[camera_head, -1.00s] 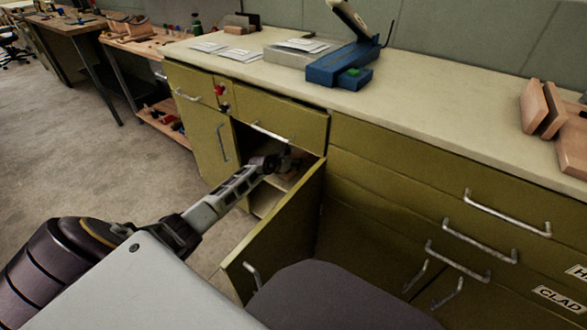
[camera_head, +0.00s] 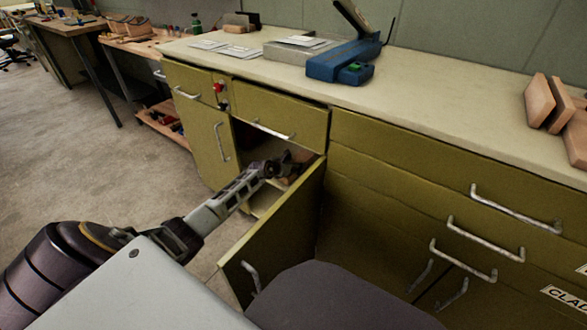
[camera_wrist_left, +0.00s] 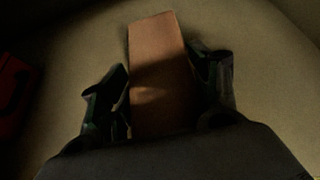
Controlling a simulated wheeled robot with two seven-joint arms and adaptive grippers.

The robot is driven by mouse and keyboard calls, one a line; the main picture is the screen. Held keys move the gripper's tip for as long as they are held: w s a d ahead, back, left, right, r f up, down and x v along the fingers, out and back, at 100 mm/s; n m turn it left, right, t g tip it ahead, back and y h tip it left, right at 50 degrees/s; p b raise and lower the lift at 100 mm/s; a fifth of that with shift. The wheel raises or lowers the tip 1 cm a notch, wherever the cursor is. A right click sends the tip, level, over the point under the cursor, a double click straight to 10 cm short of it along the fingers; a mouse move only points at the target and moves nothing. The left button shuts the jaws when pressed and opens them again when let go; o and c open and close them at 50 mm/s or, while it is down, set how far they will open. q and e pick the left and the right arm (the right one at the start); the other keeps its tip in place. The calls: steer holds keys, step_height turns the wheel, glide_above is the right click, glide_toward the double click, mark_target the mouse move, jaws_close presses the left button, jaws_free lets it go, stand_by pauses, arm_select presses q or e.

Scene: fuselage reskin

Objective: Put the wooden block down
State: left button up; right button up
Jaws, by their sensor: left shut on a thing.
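My left gripper (camera_head: 292,160) reaches into the open cabinet (camera_head: 262,205) below the worktop. In the left wrist view, my left gripper (camera_wrist_left: 165,95) has a finger on each side of the wooden block (camera_wrist_left: 158,50) and is shut on it. The reddish-brown block points away from the gripper over a pale, dim surface (camera_wrist_left: 240,40); I cannot tell whether it touches that surface. In the head view the block is mostly hidden by the gripper and the cabinet's shadow. My right gripper is not in view.
The open cabinet door (camera_head: 285,220) stands close to the right of my left arm. A drawer front (camera_head: 280,118) is above the opening. A dark red thing (camera_wrist_left: 12,90) is at the left in the wrist view. Wooden blocks (camera_head: 540,100) and a blue device (camera_head: 338,65) sit on the worktop.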

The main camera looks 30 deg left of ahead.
arm_select(q)
steer(key=shift+f, duration=0.15)
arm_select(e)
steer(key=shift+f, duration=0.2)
arm_select(q)
steer(key=o, duration=1.7)
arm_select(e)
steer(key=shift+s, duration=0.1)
arm_select(q)
steer(key=shift+s, duration=0.1)
steer(key=shift+p+v, duration=1.1)
steer(key=shift+v, duration=0.4)
steer(key=shift+s, duration=0.2)
steer(key=p+v, duration=0.3)
steer(key=v, duration=0.2)
steer(key=shift+w, duration=0.1)
steer(key=shift+p+v, duration=0.95)
steer(key=shift+v, duration=0.85)
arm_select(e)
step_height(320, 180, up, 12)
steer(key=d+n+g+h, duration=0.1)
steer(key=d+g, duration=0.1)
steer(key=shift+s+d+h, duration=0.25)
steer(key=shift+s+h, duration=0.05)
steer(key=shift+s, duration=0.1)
